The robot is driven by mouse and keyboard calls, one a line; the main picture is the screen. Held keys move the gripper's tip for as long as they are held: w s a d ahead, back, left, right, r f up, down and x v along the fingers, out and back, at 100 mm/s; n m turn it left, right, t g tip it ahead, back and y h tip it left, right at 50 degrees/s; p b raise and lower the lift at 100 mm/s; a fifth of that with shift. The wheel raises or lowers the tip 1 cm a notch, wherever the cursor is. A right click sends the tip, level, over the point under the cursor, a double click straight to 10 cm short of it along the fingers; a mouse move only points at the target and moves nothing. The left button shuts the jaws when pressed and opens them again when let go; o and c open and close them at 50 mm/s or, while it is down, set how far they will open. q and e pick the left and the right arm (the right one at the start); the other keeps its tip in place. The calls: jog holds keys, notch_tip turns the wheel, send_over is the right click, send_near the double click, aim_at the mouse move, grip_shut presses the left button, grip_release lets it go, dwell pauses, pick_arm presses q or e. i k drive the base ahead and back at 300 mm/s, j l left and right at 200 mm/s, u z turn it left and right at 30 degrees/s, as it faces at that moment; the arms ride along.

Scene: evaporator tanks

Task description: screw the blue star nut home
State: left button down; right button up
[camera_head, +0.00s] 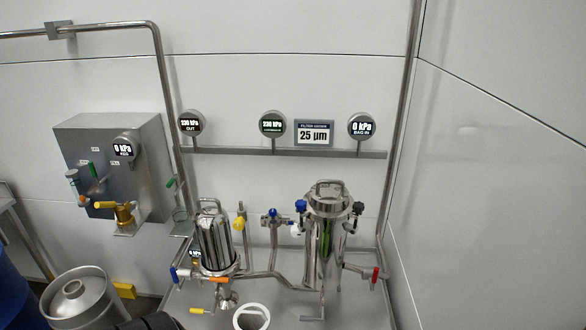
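The blue star nut (301,206) sits at the left side of the lid rim of the polished steel filter housing (328,245), right of centre. The housing's lid (328,190) appears down on its body and has a bar handle on top. A black star nut (358,208) sits at the lid's right side. How far the blue nut is threaded is too small to tell. Neither of my grippers can be made out in this view.
A second vessel (214,240) with vertical bars stands to the left. A blue-topped valve (273,213) sits between them, and a red handle (375,275) at right. Gauges line a rail (290,153) above. A white-rimmed bucket (251,317) and a dark rounded shape (150,322) are at the bottom.

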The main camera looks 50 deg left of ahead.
aim_at(300, 204)
jog(key=u, duration=1.5)
